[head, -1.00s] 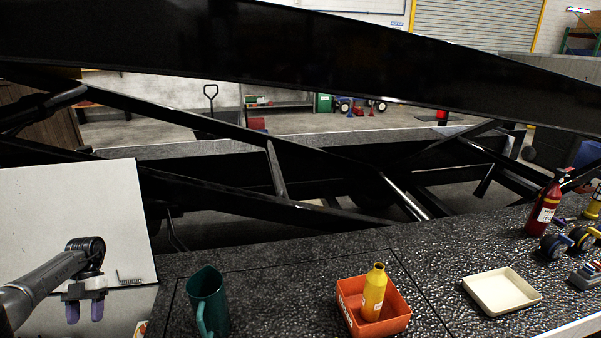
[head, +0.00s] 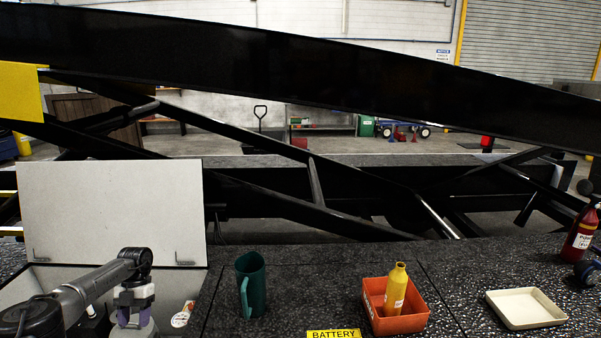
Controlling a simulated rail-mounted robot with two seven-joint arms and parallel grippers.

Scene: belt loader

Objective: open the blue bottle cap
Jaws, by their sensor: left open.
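No blue bottle cap can be made out in the head view. My left gripper (head: 134,317) is open, with purple fingertips pointing down, over the front of an open compartment with a raised pale lid (head: 112,212). A grey rounded shape (head: 134,331) shows just below the fingertips, cut by the picture's lower edge. I cannot tell what it is or whether the fingers touch it. A yellow bottle (head: 396,287) stands in an orange-red bin (head: 412,320). My right gripper is not in view.
A yellow BATTERY label (head: 333,334) is at the front edge. The black loader beam (head: 300,75) crosses behind.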

